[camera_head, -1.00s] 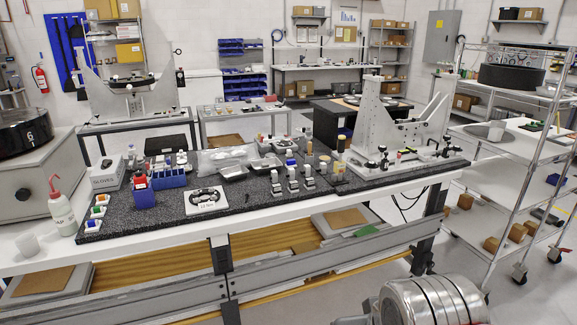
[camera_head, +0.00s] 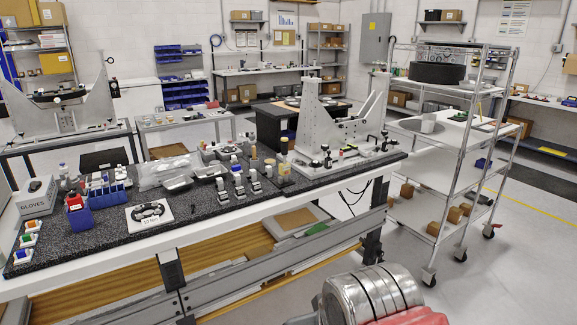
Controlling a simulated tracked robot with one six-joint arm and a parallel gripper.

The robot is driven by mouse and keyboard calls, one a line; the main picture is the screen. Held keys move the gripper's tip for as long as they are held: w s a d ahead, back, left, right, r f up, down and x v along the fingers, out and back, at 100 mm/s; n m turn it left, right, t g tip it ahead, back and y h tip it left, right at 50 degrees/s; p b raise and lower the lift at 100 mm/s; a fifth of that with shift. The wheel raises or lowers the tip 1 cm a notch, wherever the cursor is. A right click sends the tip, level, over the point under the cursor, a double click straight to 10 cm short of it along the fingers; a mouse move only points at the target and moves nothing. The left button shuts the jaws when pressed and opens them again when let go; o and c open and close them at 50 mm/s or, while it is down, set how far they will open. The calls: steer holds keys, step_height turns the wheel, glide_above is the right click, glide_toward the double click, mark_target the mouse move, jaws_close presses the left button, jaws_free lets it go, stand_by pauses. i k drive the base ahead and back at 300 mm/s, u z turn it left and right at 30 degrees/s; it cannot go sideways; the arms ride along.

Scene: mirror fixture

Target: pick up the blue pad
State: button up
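A small white block with a blue top, which looks like the blue pad (camera_head: 22,255), sits at the near left corner of the dark speckled bench top (camera_head: 95,235). My gripper is not in view.
Behind the blocks stand a gloves box (camera_head: 36,196) and a blue bin with red-capped contents (camera_head: 78,215). A white plate with a black ring (camera_head: 149,214) lies to their right. A grey rail runs along the bench front. A wire cart (camera_head: 440,175) stands right; floor is open beyond it.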

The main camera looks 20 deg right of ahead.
mark_target(236, 168)
steer(key=z, duration=0.3)
steer(key=i, duration=1.85)
steer(key=u, duration=0.5)
steer(key=i, duration=0.45)
steer(key=u, duration=0.3)
